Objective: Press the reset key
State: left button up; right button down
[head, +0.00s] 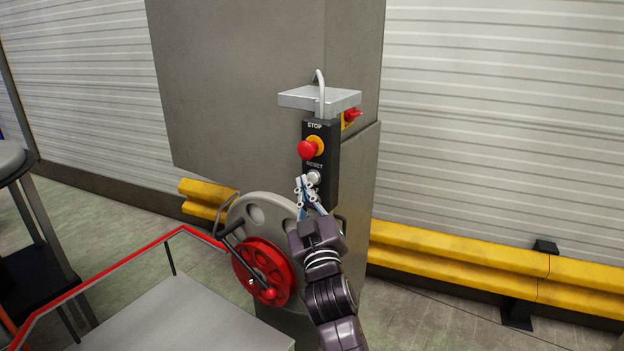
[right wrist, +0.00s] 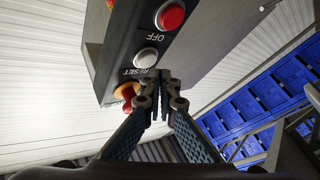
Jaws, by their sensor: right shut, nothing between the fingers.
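The reset key is a small round whitish button (head: 314,177) under the word RESET on a black control box (head: 323,160). It also shows in the right wrist view (right wrist: 146,57), beside the upside-down RESET lettering. My right gripper (head: 302,182) is shut and empty, its fingertips just in front of the box and slightly left of the key. In the right wrist view the shut fingertips (right wrist: 163,76) lie close to the key and lettering. I cannot tell whether they touch the box. My left gripper is not in view.
A red stop button (head: 307,149) on an orange collar sits above the key. A red OFF button (right wrist: 171,16) lies below it on the box. A grey plate (head: 320,97) overhangs the box. A red crank wheel (head: 263,272) stands at lower left, and a yellow rail (head: 450,256) runs right.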

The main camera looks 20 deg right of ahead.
jog(key=shift+w, duration=0.1)
jog(key=shift+w+d, duration=0.2)
jog(key=shift+d, duration=0.15)
jog(key=shift+w+d, duration=0.25)
jog(key=shift+d, duration=0.05)
dwell(0.9)
jog(key=shift+s+a, duration=0.55)
jog(key=shift+a, duration=0.1)
